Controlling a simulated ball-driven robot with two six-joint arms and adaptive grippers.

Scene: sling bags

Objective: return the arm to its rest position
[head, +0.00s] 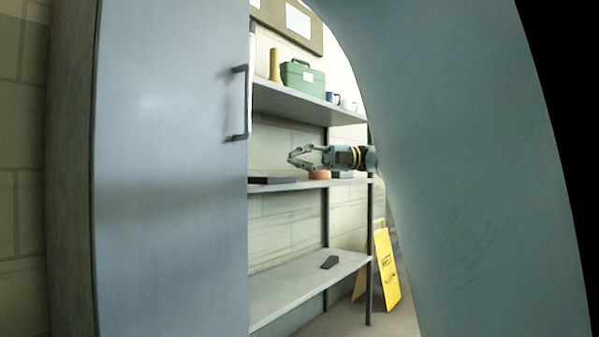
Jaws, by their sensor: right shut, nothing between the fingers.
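My right gripper (292,157) shows in the middle of the head view, its fingers pointing left. It is shut with nothing held. It appears in front of the shelf unit, at about the height of the middle shelf (341,183). A large part of my own arm fills the right side of the view and hides what is behind it. My left gripper is not in view.
A grey cabinet with a dark handle (238,103) stands at the left. The top shelf (290,99) holds a green box (300,78), a yellow bottle (275,65) and mugs. An orange round item (319,175) lies near my gripper. A yellow floor sign (387,270) stands beyond the shelves.

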